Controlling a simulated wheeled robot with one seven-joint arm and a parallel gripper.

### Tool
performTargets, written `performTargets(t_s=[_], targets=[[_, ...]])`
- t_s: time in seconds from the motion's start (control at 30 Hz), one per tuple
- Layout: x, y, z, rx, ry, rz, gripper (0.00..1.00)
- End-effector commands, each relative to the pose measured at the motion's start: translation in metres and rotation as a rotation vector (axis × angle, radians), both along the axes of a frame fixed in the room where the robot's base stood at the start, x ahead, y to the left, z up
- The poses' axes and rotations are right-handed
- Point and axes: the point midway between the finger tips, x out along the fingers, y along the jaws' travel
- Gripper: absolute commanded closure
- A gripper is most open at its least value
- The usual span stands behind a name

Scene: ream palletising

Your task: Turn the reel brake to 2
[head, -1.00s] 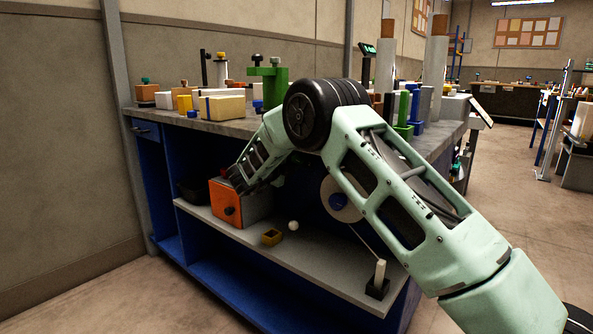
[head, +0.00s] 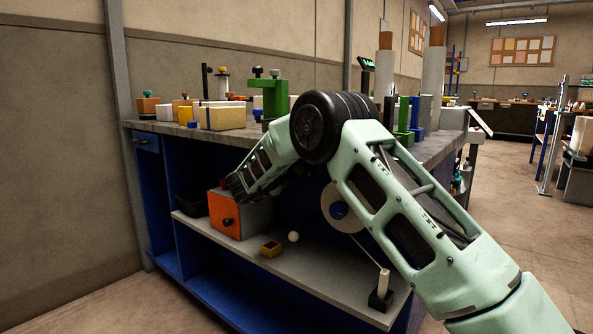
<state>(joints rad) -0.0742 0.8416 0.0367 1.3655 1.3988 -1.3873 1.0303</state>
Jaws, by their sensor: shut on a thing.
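I cannot make out which part is the reel brake or read any number. A pale reel (head: 335,208) with a blue hub (head: 339,210) stands upright on the shelf under the bench, partly behind my arm. A thin pale line runs from it down to a white post on a black base (head: 381,294). An orange-fronted box (head: 224,208) with a black knob (head: 228,222) stands at the shelf's left, and nothing grips that knob. My forearm slopes down left, its dark end overlapping the box's top edge. My gripper fingers are hidden.
A black bin (head: 193,204) stands at the shelf's left. The benchtop (head: 200,130) carries many blocks and fixtures.

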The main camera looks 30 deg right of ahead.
Motion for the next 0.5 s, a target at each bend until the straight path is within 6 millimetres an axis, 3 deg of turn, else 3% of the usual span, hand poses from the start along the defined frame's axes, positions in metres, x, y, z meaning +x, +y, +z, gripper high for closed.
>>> performTargets(t_s=[0.03, 0.1, 0.5], targets=[[-0.0002, 0.0016, -0.0021, 0.003, 0.002, 0.001, 0.56], [-0.0002, 0.0014, -0.0019, 0.003, 0.002, 0.001, 0.42], [-0.0026, 0.0094, 0.0004, 0.002, 0.002, 0.003, 0.42]])
